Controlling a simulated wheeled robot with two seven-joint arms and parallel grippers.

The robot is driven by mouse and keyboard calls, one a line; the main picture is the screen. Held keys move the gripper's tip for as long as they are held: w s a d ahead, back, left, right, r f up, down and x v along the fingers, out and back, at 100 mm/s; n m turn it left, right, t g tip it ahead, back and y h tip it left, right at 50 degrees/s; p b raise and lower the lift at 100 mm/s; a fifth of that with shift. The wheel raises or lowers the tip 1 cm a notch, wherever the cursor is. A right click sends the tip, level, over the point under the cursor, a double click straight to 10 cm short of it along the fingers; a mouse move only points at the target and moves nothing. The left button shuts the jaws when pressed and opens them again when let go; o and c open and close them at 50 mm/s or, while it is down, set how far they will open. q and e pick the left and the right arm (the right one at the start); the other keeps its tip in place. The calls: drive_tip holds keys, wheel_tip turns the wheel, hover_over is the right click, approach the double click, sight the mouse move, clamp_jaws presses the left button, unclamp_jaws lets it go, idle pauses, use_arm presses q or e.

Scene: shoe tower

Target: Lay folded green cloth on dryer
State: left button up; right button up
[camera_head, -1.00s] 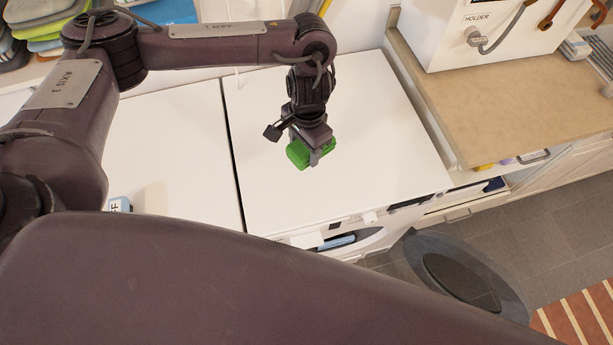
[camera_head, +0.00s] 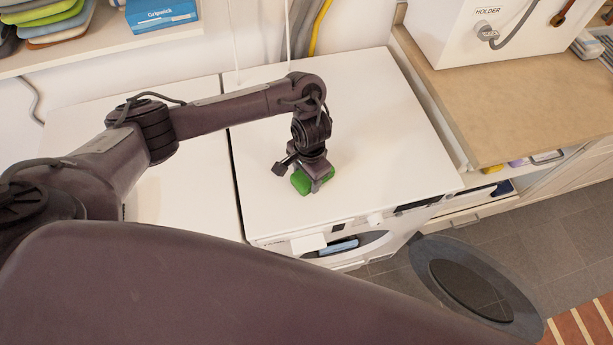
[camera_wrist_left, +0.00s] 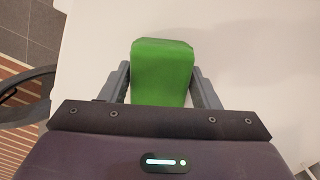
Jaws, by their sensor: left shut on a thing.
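The folded green cloth (camera_head: 301,182) is at my left gripper (camera_head: 316,181), over the white top of the dryer (camera_head: 350,130), nearer its front edge. In the left wrist view the green cloth (camera_wrist_left: 161,72) sits between the two fingers of my left gripper (camera_wrist_left: 162,85), which is shut on it. The dryer's white top fills most of the background there. I cannot tell whether the cloth touches the top. My right gripper is not in view.
Another white machine top (camera_head: 185,180) adjoins on the left, behind my arm. A beige counter (camera_head: 500,95) with a white holder box (camera_head: 480,35) is at the right. A shelf with folded cloths (camera_head: 50,20) and a blue box (camera_head: 160,12) is at upper left. The dryer top is otherwise clear.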

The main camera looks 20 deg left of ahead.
use_arm(q)
drive_tip(key=o, duration=1.1)
drive_tip(key=r+p, duration=0.1)
drive_tip(key=r, duration=0.3)
drive_tip(key=r+p, duration=0.2)
drive_tip(key=r, duration=0.2)
drive_tip(key=r+p, duration=0.2)
drive_tip(key=r, duration=0.2)
drive_tip(key=shift+w+d, duration=0.25)
drive_tip(key=shift+w, duration=0.05)
